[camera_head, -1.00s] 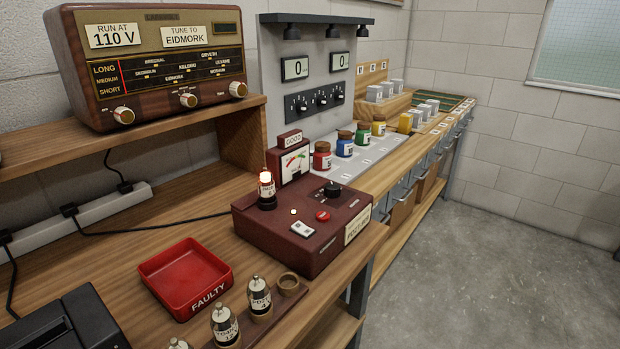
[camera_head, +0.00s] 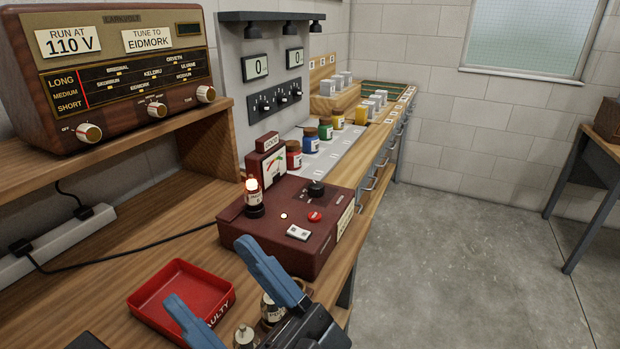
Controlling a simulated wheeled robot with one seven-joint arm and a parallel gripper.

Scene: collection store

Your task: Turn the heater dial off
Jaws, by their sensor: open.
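The maroon tester box (camera_head: 285,262) stands on the wooden bench. A black round dial (camera_head: 316,188) sits on its top towards the back; it is likely the heater dial, but its markings are too small to read. A lit glass valve (camera_head: 254,196) stands in the socket at the box's left, glowing orange. A red button (camera_head: 314,217), a white switch (camera_head: 298,232) and a small lit lamp (camera_head: 283,216) are also on top. My gripper (camera_head: 210,272) has blue fingers spread wide apart, empty, in front of the box and over the tray area, apart from the dial.
A red tray (camera_head: 150,312) marked faulty lies left of my gripper, partly covered by a finger. Valves (camera_head: 245,338) stand in front, partly hidden. A radio (camera_head: 110,70) stands on the shelf. Floor (camera_head: 450,250) is clear at right.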

